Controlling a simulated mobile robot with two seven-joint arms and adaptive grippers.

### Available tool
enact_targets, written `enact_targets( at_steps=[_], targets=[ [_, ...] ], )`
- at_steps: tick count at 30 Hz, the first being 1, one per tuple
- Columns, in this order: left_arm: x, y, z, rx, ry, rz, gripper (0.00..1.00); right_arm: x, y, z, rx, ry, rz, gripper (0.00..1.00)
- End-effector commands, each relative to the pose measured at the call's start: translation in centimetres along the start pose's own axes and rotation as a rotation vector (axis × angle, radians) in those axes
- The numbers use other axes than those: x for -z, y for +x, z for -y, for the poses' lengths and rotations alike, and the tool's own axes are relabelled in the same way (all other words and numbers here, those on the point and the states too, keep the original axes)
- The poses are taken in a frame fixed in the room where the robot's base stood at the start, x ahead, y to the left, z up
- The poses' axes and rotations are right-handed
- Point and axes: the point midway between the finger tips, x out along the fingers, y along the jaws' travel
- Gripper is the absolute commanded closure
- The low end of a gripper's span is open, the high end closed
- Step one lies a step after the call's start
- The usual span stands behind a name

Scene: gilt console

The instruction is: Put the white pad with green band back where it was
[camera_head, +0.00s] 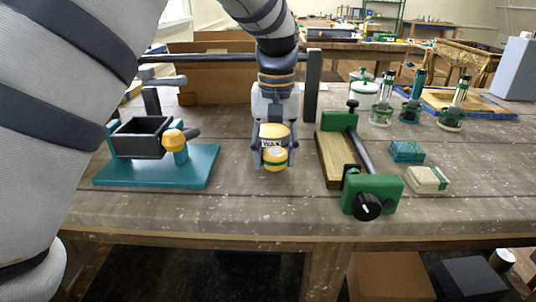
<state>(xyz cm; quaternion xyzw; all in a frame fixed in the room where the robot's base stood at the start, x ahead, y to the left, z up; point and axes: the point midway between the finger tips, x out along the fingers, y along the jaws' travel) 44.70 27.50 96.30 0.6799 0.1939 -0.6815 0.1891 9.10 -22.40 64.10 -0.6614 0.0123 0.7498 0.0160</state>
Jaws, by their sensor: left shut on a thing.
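The white pad with green band (427,179) lies flat on the bench at the right, in front of a teal block (407,151). My left gripper (273,158) points down over the middle of the bench, well left of the pad. It is shut on a yellow and white wax tin (273,133), labelled WAX. A smaller round yellow part shows just below the label, between the fingertips; I cannot tell if it belongs to the tin. Whether the tin touches the bench is unclear. My right gripper is not in view.
A green clamp (374,190) with a wooden board (334,160) stands between gripper and pad. A teal stand with a black box (140,140) is at the left. Several slim bottles and a white canister (363,92) stand behind. The bench front is clear around the middle.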

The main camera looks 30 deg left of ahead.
Motion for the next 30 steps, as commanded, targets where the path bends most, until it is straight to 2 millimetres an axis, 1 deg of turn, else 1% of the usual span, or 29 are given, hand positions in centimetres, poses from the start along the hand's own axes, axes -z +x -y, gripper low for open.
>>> enact_targets(
  at_steps=[1, 2, 8, 11, 12, 14, 22, 24, 26, 29, 30],
  targets=[
    [0.1, 0.9, -0.2, 0.003, 0.000, 0.003, 0.83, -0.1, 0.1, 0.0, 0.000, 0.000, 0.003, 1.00],
    [0.2, 1.1, -0.3, 0.002, 0.000, 0.001, 0.83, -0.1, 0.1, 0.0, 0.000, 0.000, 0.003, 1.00],
    [0.2, 1.0, -0.3, 0.001, -0.001, -0.001, 0.83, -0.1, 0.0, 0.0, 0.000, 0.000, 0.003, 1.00],
    [0.2, 1.3, -0.3, 0.001, -0.001, 0.001, 0.83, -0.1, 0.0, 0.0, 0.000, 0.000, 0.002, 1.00],
    [0.2, 1.3, -0.3, 0.001, -0.001, 0.001, 0.50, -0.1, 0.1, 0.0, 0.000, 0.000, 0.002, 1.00],
    [0.2, 1.3, -0.3, 0.001, -0.001, 0.001, 0.37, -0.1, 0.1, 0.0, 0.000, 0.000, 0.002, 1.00],
    [0.2, 1.3, -0.3, 0.001, -0.001, 0.000, 0.37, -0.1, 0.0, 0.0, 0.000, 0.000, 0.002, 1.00],
    [0.2, 0.9, -0.3, 0.000, -0.001, -0.001, 0.37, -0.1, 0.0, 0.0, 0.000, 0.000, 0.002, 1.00],
    [0.3, 0.1, -0.3, 0.000, 0.000, -0.003, 0.37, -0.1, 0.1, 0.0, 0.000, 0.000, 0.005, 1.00],
    [0.3, -2.3, -0.4, -0.001, 0.000, -0.004, 0.37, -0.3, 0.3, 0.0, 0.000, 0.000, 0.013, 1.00],
    [0.3, -3.4, -0.4, 0.000, 0.000, -0.003, 0.37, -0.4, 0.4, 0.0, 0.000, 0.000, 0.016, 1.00]
  ],
)
